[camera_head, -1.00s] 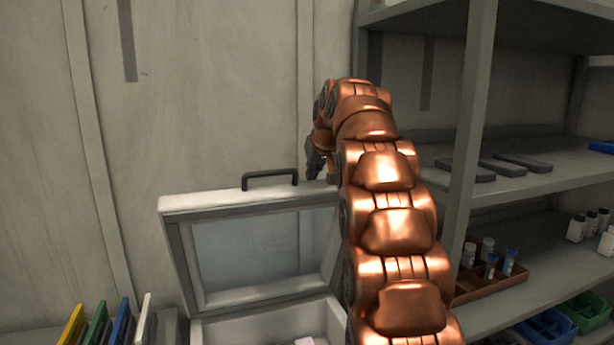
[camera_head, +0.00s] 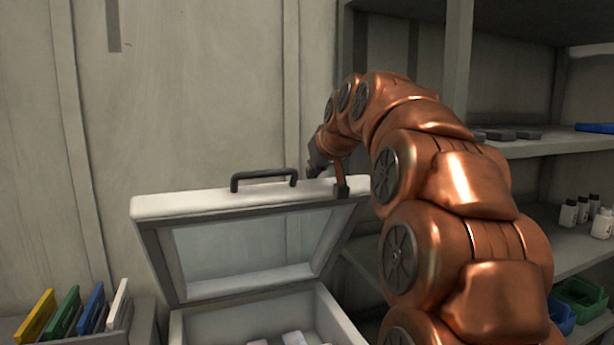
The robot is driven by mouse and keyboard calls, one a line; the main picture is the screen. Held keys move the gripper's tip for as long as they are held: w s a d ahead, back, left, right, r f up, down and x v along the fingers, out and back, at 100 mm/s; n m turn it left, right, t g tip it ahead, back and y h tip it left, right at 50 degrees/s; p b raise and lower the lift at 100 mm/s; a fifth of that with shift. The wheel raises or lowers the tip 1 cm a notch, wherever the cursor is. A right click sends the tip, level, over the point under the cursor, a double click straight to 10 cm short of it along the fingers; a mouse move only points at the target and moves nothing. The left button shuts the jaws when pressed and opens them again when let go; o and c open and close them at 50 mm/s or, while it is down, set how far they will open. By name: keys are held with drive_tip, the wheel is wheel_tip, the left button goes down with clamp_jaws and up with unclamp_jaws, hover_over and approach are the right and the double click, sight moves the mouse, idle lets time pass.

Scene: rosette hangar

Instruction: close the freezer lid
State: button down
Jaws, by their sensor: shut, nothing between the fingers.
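The freezer lid (camera_head: 170,205) stands raised and tilted back, with a pale frame and a glass pane. A dark handle (camera_head: 263,175) sits on its top edge. The freezer body (camera_head: 325,312) is below, open, with a few pale items (camera_head: 293,338) inside. My gripper (camera_head: 318,165) is shut and empty, at the lid's top edge just right of the handle. Its fingertips are partly hidden, and I cannot tell whether they touch the lid. My copper arm covers the area right of the lid.
Coloured upright panels (camera_head: 75,312) stand in a holder at the lower left. A wall is behind the lid.

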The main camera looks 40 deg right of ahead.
drive_tip(key=s+a+f+t+b, duration=0.2)
drive_tip(key=s+a+f+b, duration=0.1)
drive_tip(key=s+f+b, duration=0.9)
drive_tip(key=shift+s+a+f+h+b, duration=0.3)
drive_tip(key=shift+s+a+f, duration=0.05)
drive_tip(key=shift+s+f, duration=0.15)
drive_tip(key=shift+w+r, duration=0.1)
